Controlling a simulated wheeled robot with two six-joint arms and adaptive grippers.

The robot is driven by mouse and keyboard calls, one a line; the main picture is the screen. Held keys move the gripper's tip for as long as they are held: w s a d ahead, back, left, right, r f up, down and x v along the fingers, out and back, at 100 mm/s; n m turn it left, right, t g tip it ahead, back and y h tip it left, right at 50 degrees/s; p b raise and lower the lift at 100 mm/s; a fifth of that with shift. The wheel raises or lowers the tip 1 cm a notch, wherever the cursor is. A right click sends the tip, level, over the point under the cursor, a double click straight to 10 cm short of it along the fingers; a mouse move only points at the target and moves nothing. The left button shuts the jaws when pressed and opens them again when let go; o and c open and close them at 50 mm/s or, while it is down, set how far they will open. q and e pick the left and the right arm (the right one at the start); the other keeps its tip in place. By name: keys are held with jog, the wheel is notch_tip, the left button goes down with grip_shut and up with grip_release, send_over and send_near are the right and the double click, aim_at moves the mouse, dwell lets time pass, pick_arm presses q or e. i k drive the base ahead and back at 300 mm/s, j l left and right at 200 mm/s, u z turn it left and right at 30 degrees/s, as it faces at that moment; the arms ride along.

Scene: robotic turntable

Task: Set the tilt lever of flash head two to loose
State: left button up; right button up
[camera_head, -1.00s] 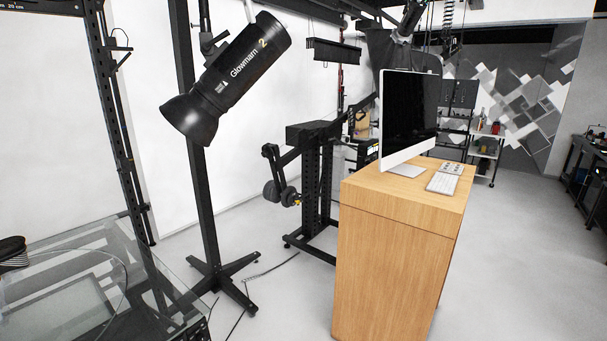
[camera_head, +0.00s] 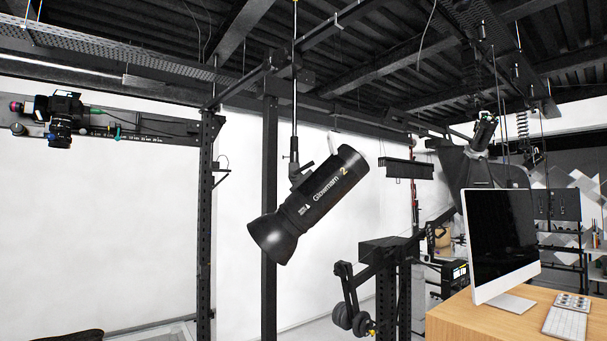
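Flash head two (camera_head: 318,200) is a black cylinder marked "Glowmam 2" with a flared reflector at its lower left end. It hangs tilted from a thin vertical rod (camera_head: 295,100) in front of a black post. A dark bracket (camera_head: 300,172) joins the rod to its upper side. The tilt lever is too small to tell apart from this bracket, so its setting cannot be read. Neither of my grippers is in view.
A wooden desk (camera_head: 470,322) with a monitor (camera_head: 500,240) and keyboard (camera_head: 566,322) stands at the lower right. A black stand (camera_head: 385,285) is right of the flash head. A camera (camera_head: 60,118) sits on a rail at the upper left. Beams and cables run overhead.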

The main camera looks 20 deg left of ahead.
aim_at(293, 173)
jog(key=u, duration=0.45)
jog(key=i+l+u, duration=0.1)
jog(key=u, duration=0.3)
jog(key=l+u, duration=0.15)
jog(key=u, duration=0.3)
jog(key=i+l+u, duration=0.1)
jog(key=l+u, duration=0.25)
jog(key=l, duration=0.5)
jog(key=l+u, duration=0.35)
jog(key=l, duration=0.5)
jog(key=k+l+u, duration=0.1)
jog(key=l+u, duration=0.25)
jog(key=l, duration=0.5)
